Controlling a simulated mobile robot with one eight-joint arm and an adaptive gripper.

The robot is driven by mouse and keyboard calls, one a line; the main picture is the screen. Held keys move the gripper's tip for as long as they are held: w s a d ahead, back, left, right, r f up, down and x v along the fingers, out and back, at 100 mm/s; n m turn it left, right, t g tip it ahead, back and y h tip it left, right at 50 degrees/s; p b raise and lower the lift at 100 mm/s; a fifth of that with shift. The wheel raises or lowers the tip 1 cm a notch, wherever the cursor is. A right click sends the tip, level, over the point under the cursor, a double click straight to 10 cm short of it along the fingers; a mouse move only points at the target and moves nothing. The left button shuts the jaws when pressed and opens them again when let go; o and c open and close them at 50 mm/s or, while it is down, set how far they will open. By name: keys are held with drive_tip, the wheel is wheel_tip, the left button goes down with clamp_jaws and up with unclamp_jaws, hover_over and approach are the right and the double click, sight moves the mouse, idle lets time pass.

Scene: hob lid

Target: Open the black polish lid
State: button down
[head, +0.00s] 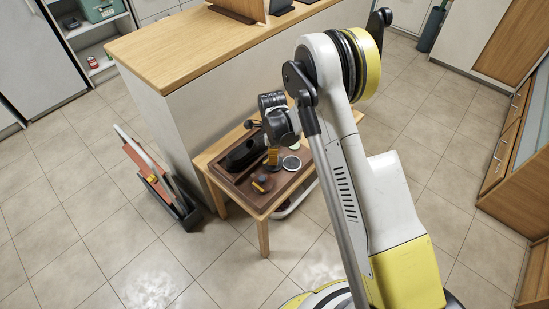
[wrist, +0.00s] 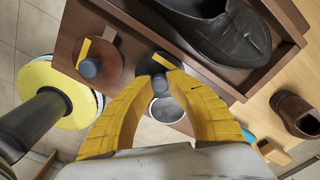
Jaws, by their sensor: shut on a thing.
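The black polish lid (wrist: 144,68) is a dark disc with a grey knob. My gripper (wrist: 161,80) is shut on that knob, with the yellow fingers on either side of it. An open round tin (wrist: 166,111) with a pale rim and grey inside shows beside the lid, partly behind my fingers; it also shows in the head view (head: 291,163). I cannot tell whether the lid touches the tin. In the head view my gripper (head: 272,158) is low over the tray, and the lid is mostly hidden.
A brown lid (wrist: 110,72) with a similar knob lies to the left. A large black shoe (wrist: 222,45) lies in the wooden tray (head: 233,189) on a low table (head: 264,212). A brown shoe (wrist: 298,114) is at the right.

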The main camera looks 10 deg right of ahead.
drive_tip(key=shift+m, duration=0.3)
drive_tip(key=c, duration=1.2)
unclamp_jaws()
drive_tip(key=shift+w, duration=0.1)
drive_tip(key=shift+c, duration=0.2)
wheel_tip(320, 180, up, 12)
